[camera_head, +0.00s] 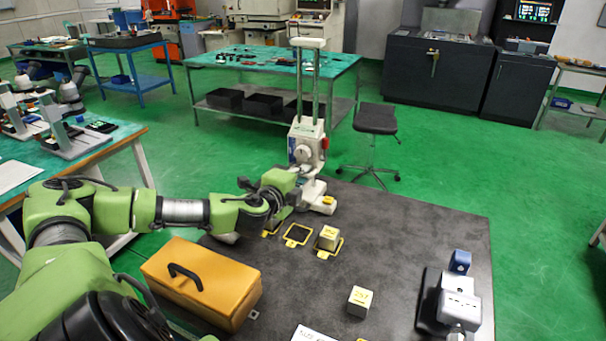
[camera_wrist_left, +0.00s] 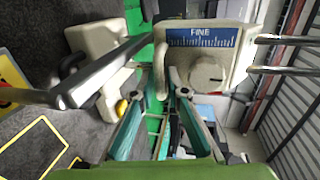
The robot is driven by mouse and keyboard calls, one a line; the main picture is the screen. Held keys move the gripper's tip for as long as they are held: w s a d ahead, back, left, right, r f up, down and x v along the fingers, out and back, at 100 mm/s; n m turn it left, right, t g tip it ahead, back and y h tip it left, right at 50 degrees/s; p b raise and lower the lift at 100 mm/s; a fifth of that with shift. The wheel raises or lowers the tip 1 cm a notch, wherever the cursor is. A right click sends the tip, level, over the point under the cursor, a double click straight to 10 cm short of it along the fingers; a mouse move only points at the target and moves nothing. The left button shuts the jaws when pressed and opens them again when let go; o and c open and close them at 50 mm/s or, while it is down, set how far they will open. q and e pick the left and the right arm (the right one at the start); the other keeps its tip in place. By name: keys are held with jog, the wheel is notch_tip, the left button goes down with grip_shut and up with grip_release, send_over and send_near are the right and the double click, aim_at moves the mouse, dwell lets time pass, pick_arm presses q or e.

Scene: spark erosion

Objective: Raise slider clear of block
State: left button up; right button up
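The slider (camera_head: 306,142) is a pale housing with a round dial, on two upright rods above a white base (camera_head: 316,197) at the table's far edge. In the left wrist view the slider (camera_wrist_left: 235,40) shows a blue FINE scale and a grey knob (camera_wrist_left: 207,75). My left gripper (camera_head: 291,172) is beside the slider on its left side. In the wrist view its fingertips (camera_wrist_left: 167,82) lie close together, just left of the knob; whether they touch the slider is unclear. A pale block (camera_head: 328,238) stands on a yellow-outlined spot in front of the gauge.
An orange box (camera_head: 200,280) with a black handle lies below my left arm. Another pale block (camera_head: 358,301) and a dark fixture (camera_head: 452,300) with grey and blue parts stand nearer. A metal bar (camera_wrist_left: 105,75) crosses the wrist view.

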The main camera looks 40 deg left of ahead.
aim_at(304, 155)
jog(key=shift+d, duration=0.1)
pick_arm(q)
jog(key=c, duration=0.4)
pick_arm(e)
jog(key=shift+d, duration=0.2)
pick_arm(q)
jog(key=shift+r, duration=0.1)
